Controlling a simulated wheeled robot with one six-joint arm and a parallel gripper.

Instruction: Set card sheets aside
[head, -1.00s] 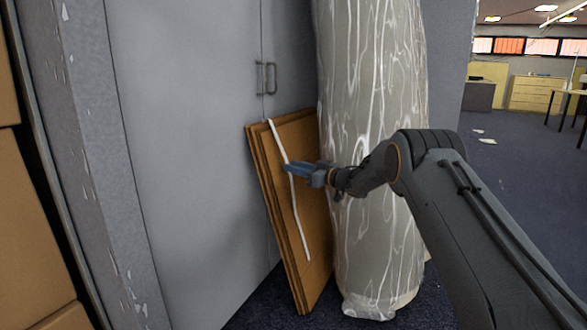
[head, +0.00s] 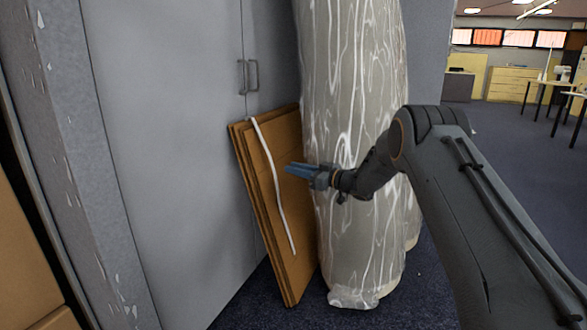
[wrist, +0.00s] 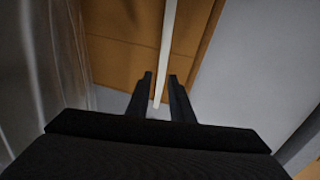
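The brown card sheets (head: 292,215) lean in a tilted stack against the grey cabinet. A white strip (head: 275,190) runs down their front face. My gripper (head: 288,169) is in front of the sheets, just right of the strip in the head view. In the wrist view my gripper (wrist: 160,76) has its two fingers apart, with nothing seen held. The white strip (wrist: 167,35) runs down into the gap between the fingers in that view, with the card sheets (wrist: 118,50) behind. I cannot tell whether the fingers touch the sheets.
A tall plastic-wrapped roll (head: 355,130) stands close against the right side of the sheets. The grey cabinet (head: 175,150) with door handles is behind. Brown boxes (head: 25,260) stand at the left edge. Open carpet (head: 500,150) and desks lie to the right.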

